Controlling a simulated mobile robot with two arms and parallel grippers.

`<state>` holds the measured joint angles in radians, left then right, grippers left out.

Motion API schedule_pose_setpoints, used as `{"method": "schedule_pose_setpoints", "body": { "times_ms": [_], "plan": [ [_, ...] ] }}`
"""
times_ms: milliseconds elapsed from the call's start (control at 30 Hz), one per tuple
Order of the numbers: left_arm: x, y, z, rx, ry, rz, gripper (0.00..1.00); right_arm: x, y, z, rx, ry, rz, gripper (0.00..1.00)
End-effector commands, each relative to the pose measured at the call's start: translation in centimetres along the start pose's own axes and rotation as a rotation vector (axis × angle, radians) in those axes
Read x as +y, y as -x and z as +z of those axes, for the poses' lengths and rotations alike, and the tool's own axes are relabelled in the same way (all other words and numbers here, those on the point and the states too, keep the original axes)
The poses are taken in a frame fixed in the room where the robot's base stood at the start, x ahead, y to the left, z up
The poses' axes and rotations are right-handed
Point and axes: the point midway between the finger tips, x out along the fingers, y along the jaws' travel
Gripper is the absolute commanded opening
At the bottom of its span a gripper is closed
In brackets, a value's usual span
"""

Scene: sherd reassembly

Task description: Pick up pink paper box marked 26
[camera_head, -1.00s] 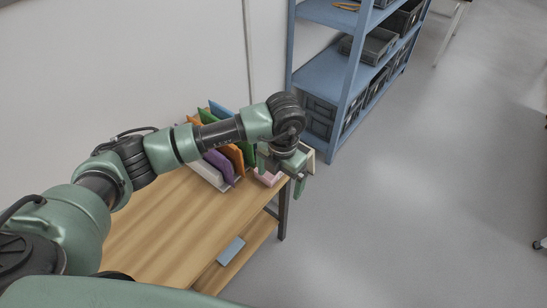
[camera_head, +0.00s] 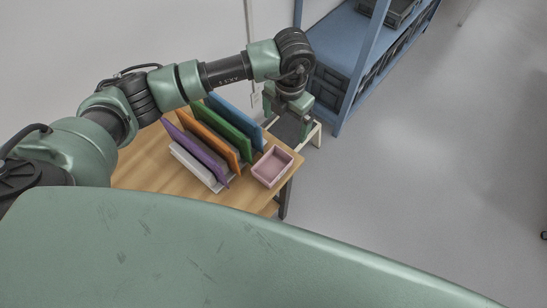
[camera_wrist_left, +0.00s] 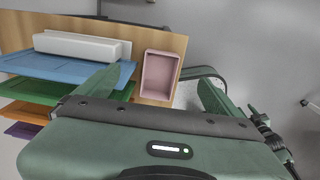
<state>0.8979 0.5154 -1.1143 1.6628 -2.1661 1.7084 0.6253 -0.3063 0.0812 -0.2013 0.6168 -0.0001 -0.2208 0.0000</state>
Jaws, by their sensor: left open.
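The pink box (camera_head: 272,165) is a small open-topped tray near the right end of the wooden table. It looks empty, and no number can be read on it. In the left wrist view the pink box (camera_wrist_left: 160,76) lies below and between the spread fingers. My left gripper (camera_head: 290,118) is open and empty, above and behind the box in the head view, not touching it. Its two fingers also show in the left wrist view (camera_wrist_left: 157,90). My right gripper is not in view.
Upright purple, orange, green and blue panels (camera_head: 232,127) stand in a rack just left of the box. The wooden table (camera_head: 142,168) ends just right of it. A cream frame (camera_head: 315,135) and a blue shelf (camera_head: 345,40) stand behind. Open floor lies right.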

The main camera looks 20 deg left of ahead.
Motion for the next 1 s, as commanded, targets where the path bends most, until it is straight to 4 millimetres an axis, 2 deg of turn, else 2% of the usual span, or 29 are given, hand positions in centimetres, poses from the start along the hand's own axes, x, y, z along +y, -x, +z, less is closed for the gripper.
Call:
{"method": "schedule_pose_setpoints", "body": {
  "times_ms": [33, 167, 333, 700, 800, 1000],
  "plan": [
    [-0.1, -0.8, -0.1, 0.002, 0.000, 0.000, 0.96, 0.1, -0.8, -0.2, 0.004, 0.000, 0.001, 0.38],
    [-0.1, -1.7, -0.1, 0.001, -0.001, 0.000, 0.96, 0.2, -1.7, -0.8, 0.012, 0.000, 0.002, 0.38],
    [-0.1, -3.0, -0.1, 0.001, 0.000, 0.000, 0.96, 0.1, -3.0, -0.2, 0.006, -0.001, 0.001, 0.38],
    [-0.3, -8.5, -0.1, 0.001, 0.000, 0.000, 0.96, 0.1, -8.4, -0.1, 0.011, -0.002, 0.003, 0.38],
    [-0.3, -9.4, -0.1, 0.001, 0.000, 0.000, 0.96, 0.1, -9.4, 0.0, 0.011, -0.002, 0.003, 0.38],
    [-0.3, -10.7, -0.1, 0.004, 0.001, -0.001, 0.96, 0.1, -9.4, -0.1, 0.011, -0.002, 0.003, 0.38]
  ]
}}
